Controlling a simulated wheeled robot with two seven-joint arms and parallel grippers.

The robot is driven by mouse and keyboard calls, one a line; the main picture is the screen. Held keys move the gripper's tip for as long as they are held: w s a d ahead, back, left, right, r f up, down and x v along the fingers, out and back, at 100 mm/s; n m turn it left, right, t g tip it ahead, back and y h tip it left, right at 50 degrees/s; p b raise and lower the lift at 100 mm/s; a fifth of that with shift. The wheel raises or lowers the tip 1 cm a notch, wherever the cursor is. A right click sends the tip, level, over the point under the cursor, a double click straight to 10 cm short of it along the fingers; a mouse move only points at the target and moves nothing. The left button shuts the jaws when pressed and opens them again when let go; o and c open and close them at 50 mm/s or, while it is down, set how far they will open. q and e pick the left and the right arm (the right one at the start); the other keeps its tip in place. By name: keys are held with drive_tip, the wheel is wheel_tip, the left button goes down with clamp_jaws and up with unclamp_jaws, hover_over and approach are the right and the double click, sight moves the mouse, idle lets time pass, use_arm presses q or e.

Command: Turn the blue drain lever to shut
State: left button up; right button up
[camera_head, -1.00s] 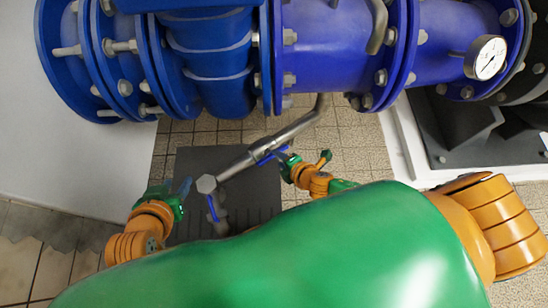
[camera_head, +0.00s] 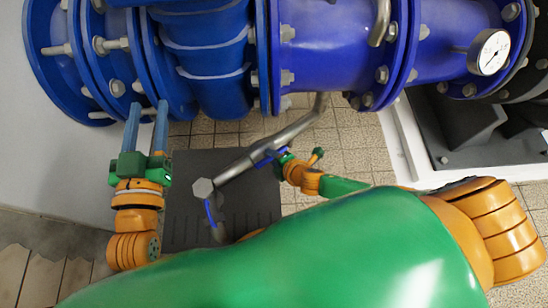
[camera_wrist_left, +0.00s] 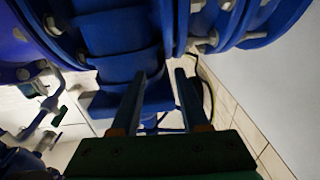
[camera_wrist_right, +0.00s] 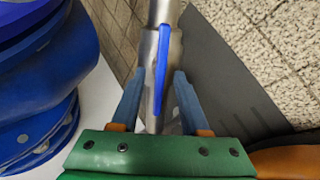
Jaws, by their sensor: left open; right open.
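A blue lever (camera_head: 270,156) lies along a grey metal pipe (camera_head: 240,165) that slopes down from the big blue pipework. A second blue lever (camera_head: 209,211) hangs near the pipe's lower end; I cannot tell which one is the drain lever. My right gripper (camera_head: 284,156) is beside the upper lever. In the right wrist view, that lever (camera_wrist_right: 162,70) and the pipe lie between its open fingers (camera_wrist_right: 159,88); contact cannot be told. My left gripper (camera_head: 147,112) is open and empty, left of the pipe, fingers pointing toward the blue flanges.
Large blue flanged pipes (camera_head: 330,50) with bolts cross the top, with a round gauge (camera_head: 488,52) at right. A dark floor plate (camera_head: 250,205) lies under the grey pipe. A white wall (camera_head: 60,165) stands at left. Tiled floor shows around the plate.

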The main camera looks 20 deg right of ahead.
clamp_jaws()
use_arm(q)
drive_tip(key=shift+f, duration=0.1)
drive_tip(key=s+a+f+g+y+p, duration=0.2)
drive_tip(key=s+f+g, duration=0.5)
drive_tip(key=f, duration=0.2)
drive_tip(key=s+a+f+n+g+y+p, duration=0.1)
drive_tip(key=s+a+f+g+p, duration=0.1)
drive_tip(key=s+f+g, duration=0.6)
drive_tip(key=shift+a+f+y, duration=0.4)
drive_tip(key=shift+a+f, duration=0.3)
drive_tip(key=shift+f, duration=0.5)
use_arm(e)
drive_tip(key=shift+m, duration=8.8)
use_arm(q)
drive_tip(key=shift+s+f, duration=0.1)
